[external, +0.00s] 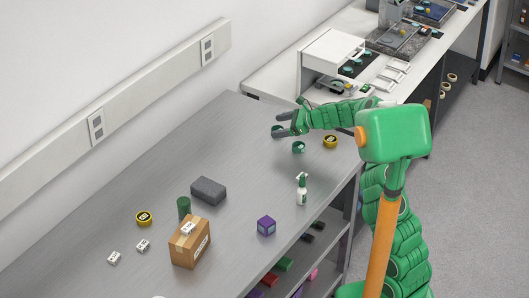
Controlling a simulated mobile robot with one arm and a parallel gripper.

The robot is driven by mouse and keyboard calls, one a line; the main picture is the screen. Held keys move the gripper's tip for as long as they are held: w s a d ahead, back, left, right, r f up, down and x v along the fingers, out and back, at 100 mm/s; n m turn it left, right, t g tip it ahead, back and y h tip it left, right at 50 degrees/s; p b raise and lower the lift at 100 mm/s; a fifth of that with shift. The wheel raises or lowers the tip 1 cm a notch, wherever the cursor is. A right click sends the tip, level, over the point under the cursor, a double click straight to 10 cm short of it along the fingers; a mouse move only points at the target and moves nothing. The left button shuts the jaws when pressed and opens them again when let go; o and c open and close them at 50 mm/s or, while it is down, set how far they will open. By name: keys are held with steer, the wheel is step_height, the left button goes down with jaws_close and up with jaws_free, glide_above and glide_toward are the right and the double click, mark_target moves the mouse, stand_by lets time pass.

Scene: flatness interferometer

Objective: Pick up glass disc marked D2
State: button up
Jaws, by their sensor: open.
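My gripper (279,124) is open, with its dark fingers pointing left over the far right part of the grey table (235,150). A small dark green round item (298,147) sits on the table just below the gripper in the picture. Another dark green shape lies right at the lower fingertip, and I cannot tell whether it is a separate item. No marking D2 can be read, so I cannot tell which thing is the glass disc. I see nothing held between the fingers.
A yellow tape roll (330,141) lies right of the green item. A spray bottle (302,189), purple cube (266,226), grey block (208,190) and cardboard box (190,243) stand nearer. A white bench (285,75) with a drawer unit (328,52) adjoins behind. The table's middle is clear.

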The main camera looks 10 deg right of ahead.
mark_target(279, 128)
steer(key=d+f+m, duration=0.1)
steer(key=d, duration=0.1)
steer(key=w+d+f+m+t, duration=0.1)
steer(key=d, duration=0.1)
steer(key=d+f+m+h, duration=0.1)
steer(key=d, duration=0.2)
steer(key=shift+w+f+m+t, duration=0.15)
steer(key=shift+w+m+t, duration=0.2)
steer(key=shift+m+t, duration=0.05)
steer(key=shift+w+f, duration=0.1)
steer(key=shift+x, duration=3.7)
steer(key=shift+w, duration=0.1)
steer(key=shift+c, duration=0.2)
steer(key=c, duration=1.1)
steer(key=shift+r, duration=0.2)
